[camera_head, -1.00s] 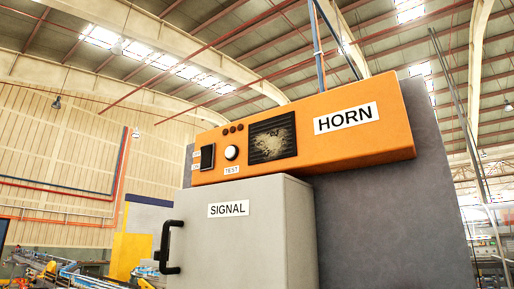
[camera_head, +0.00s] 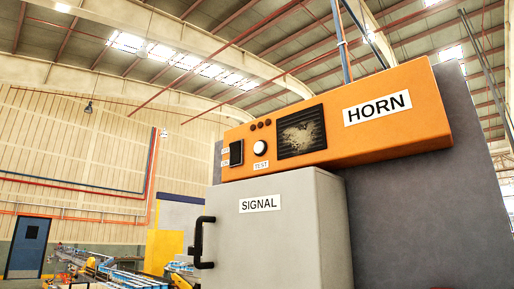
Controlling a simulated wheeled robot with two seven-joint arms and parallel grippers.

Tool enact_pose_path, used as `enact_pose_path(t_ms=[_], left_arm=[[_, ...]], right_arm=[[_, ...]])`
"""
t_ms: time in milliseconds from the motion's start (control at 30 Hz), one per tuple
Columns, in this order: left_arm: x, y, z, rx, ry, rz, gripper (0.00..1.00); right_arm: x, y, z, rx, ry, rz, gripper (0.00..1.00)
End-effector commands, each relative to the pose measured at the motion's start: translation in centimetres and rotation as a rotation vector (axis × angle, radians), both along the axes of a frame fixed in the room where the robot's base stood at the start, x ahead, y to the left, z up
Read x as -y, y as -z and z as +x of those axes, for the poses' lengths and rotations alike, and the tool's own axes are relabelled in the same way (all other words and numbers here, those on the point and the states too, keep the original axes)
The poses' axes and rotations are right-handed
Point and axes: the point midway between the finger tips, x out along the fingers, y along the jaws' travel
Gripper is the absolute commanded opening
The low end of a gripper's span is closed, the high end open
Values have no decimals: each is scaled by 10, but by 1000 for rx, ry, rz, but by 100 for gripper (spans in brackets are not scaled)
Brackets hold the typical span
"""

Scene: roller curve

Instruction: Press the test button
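The test button is a round white button (camera_head: 260,147) on the front of an orange box labelled HORN (camera_head: 395,133). A small TEST label (camera_head: 261,165) sits just below it. A black switch (camera_head: 236,153) is left of the button, and a dark speaker grille (camera_head: 301,132) is right of it. Neither of my grippers shows in the head view.
A grey cabinet labelled SIGNAL (camera_head: 280,240) with a black handle (camera_head: 200,243) stands below the orange box and juts forward. A grey panel (camera_head: 440,220) is behind. Conveyor equipment (camera_head: 120,275) and a blue door (camera_head: 27,248) are at the lower left.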

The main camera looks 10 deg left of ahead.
Motion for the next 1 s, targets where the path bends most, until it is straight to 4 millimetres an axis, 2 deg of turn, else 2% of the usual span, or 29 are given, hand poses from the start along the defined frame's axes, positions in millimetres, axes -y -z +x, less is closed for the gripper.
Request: enact_pose_path(t_ms=[33,100,1000], left_arm=[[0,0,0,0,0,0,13],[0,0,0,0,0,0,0],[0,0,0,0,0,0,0]], right_arm=[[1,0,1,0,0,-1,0],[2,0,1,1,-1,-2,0],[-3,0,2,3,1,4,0]])
